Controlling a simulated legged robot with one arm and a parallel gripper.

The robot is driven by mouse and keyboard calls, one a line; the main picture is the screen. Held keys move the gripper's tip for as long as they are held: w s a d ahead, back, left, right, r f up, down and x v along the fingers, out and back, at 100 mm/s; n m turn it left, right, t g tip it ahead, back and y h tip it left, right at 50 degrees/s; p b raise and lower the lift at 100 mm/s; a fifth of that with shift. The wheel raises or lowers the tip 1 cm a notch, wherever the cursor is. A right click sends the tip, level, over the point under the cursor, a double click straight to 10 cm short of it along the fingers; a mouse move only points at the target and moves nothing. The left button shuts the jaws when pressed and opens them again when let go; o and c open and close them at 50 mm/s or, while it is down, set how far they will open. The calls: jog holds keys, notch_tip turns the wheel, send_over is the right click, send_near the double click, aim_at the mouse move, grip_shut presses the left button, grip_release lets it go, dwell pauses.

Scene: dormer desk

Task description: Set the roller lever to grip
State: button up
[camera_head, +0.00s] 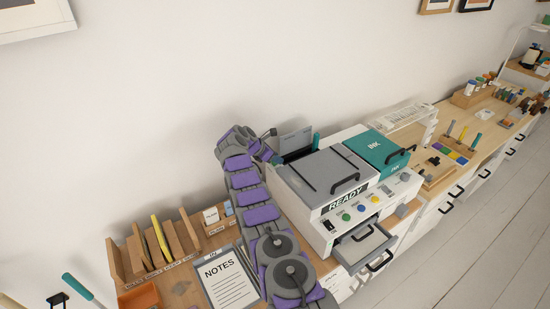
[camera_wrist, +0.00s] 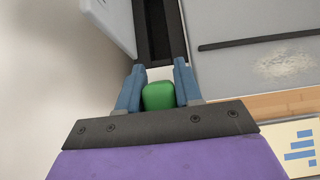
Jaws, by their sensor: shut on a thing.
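My gripper (camera_wrist: 159,88) is shut on a green knob (camera_wrist: 158,97), which sits between its two blue fingers in the wrist view. The knob looks like the end of the roller lever, but its shaft is hidden. A dark slot or channel (camera_wrist: 160,30) runs straight beyond the knob. In the head view my gripper (camera_head: 270,152) is at the back left of the white and grey printer (camera_head: 325,175). The knob is hidden there, and I cannot read the lever's setting. The printer's front panel (camera_head: 343,201) reads READY.
An open drawer (camera_head: 364,245) juts from the printer's front. A teal INK box (camera_head: 382,150) adjoins the printer on the right. A NOTES clipboard (camera_head: 226,279) and wooden dividers (camera_head: 150,245) lie left of my arm. The wall is close behind.

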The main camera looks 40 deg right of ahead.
jog(key=shift+w+r, duration=0.2)
jog(key=shift+r, duration=0.1)
jog(key=o, duration=0.7)
jog(key=shift+o, duration=1.3)
jog(key=shift+f, duration=0.25)
jog(key=shift+a+r, duration=0.1)
jog(key=shift+p+v, duration=0.35)
jog(key=shift+v, duration=0.95)
jog(key=p+v, duration=0.1)
jog(key=v, duration=1.3)
jog(key=shift+a, duration=0.2)
jog(key=shift+w+r, duration=0.15)
